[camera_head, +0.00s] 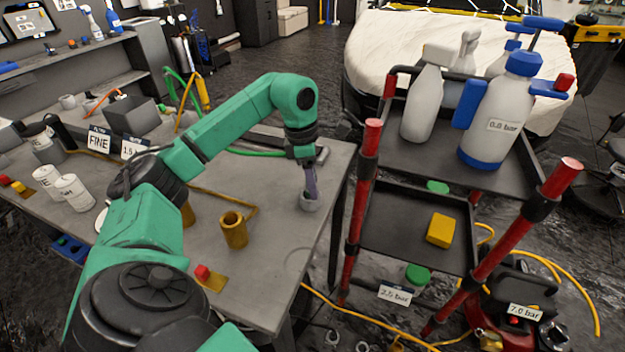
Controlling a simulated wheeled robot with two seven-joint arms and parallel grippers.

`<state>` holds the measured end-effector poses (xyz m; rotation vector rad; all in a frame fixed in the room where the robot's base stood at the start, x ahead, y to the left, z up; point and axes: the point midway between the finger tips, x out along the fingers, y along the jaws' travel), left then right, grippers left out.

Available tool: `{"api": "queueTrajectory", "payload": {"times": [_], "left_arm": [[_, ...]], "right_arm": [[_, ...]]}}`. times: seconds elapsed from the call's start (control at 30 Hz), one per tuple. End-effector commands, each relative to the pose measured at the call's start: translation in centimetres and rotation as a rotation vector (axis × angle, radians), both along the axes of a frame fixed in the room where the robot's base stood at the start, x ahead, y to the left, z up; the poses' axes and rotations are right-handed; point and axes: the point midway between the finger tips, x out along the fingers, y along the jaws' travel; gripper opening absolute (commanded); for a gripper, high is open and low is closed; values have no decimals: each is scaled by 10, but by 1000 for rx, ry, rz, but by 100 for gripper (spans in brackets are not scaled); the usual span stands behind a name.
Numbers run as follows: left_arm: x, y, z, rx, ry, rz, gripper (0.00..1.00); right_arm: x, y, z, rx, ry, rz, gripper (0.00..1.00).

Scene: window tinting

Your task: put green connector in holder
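My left arm reaches over the grey workbench (275,265). Its gripper (311,192) points down at a small grey, cup-shaped piece (311,204) near the bench's right edge. The fingertips overlap its rim, and I cannot tell whether they touch it or what lies between them. A green hose (258,152) runs behind my arm toward a dark grey block (321,155) at the bench's right edge. No green connector is clearly distinguishable; the hose end is partly hidden by my wrist. A brass-coloured hollow cylinder (234,231) stands left of the gripper. My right gripper is not in view.
A red-posted cart (385,215) stands right of the bench, with spray bottles (498,112) on top and a yellow block (440,230) on its lower shelf. White cups (74,192) stand on the bench's left. A yellow hose (370,322) crosses the floor.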

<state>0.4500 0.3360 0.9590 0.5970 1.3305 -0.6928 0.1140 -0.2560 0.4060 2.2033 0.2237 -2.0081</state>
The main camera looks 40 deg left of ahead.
Motion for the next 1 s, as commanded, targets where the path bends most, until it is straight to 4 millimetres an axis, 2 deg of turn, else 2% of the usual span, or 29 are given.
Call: {"api": "queueTrajectory", "payload": {"times": [0.17, 0.27, 0.37, 0.63, 0.73, 0.83, 1.0], "left_arm": [[0, 0, 2, -1, -1, 0, 59], [0, 1, 10, -1, -2, 0, 59], [-1, 3, 28, 0, -6, 1, 59], [-8, 9, 94, -2, -6, -1, 59], [-10, 12, 115, 1, -2, -1, 59], [-11, 13, 122, 0, -2, -1, 59], [-12, 13, 123, -1, 1, 0, 59]], "right_arm": [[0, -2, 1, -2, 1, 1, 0], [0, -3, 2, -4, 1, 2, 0], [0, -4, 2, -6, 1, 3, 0], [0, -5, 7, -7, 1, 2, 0], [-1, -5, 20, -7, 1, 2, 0], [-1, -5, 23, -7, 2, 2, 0], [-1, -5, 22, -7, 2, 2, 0]]}}
